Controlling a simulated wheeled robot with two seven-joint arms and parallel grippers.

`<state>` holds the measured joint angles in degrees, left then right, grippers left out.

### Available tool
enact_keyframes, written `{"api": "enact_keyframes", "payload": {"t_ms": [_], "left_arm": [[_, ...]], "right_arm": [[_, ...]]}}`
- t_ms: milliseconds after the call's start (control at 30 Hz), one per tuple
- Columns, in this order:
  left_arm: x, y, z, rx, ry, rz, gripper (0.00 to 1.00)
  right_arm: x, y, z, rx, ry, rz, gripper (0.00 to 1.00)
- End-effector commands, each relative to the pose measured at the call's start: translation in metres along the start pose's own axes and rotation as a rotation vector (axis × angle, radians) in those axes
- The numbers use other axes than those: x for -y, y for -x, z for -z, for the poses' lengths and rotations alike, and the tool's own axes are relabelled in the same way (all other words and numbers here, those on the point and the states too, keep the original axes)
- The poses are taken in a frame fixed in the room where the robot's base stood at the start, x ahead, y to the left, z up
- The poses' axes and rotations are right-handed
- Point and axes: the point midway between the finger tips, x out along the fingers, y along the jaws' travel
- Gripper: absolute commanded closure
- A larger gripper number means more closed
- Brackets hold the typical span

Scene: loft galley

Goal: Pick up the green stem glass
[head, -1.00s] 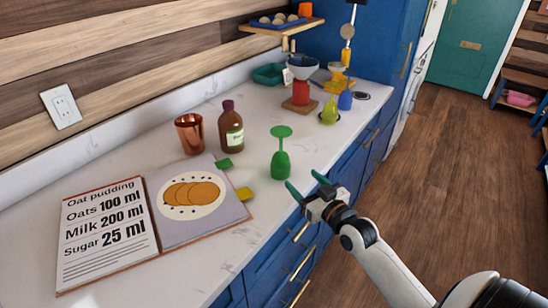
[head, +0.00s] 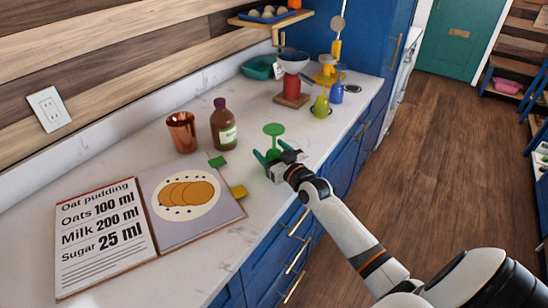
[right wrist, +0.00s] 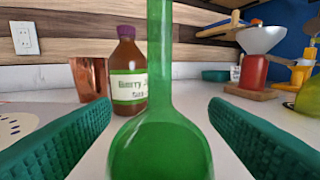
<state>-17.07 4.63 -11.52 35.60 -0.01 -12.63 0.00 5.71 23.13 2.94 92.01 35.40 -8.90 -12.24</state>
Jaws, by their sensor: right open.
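The green stem glass (head: 274,129) stands upside down on the white counter, its round foot up and its bowl down. In the right wrist view its stem and bowl (right wrist: 160,145) fill the middle. My right gripper (head: 270,150) is open at the glass, with one green finger on each side of the bowl. In the right wrist view a gap shows between each finger and the glass. In the head view the gripper hides part of the bowl. My left gripper is not in view.
Behind the glass stand a brown bottle (head: 224,128) and a copper cup (head: 182,132). An open recipe book (head: 100,235) lies to the left.

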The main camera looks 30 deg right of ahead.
Motion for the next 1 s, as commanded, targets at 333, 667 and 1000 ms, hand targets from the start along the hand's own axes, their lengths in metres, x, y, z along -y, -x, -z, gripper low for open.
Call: {"api": "enact_keyframes", "payload": {"t_ms": [333, 667, 1000], "left_arm": [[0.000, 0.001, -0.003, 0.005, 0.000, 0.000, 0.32], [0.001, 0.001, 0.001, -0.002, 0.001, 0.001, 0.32], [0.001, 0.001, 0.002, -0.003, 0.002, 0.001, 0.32]], "right_arm": [[0.000, -0.007, 0.001, 0.000, 0.002, 0.000, 0.34], [0.000, -0.007, 0.000, 0.001, 0.002, 0.000, 0.81], [0.000, -0.007, -0.018, 0.005, 0.000, 0.000, 0.81]]}}
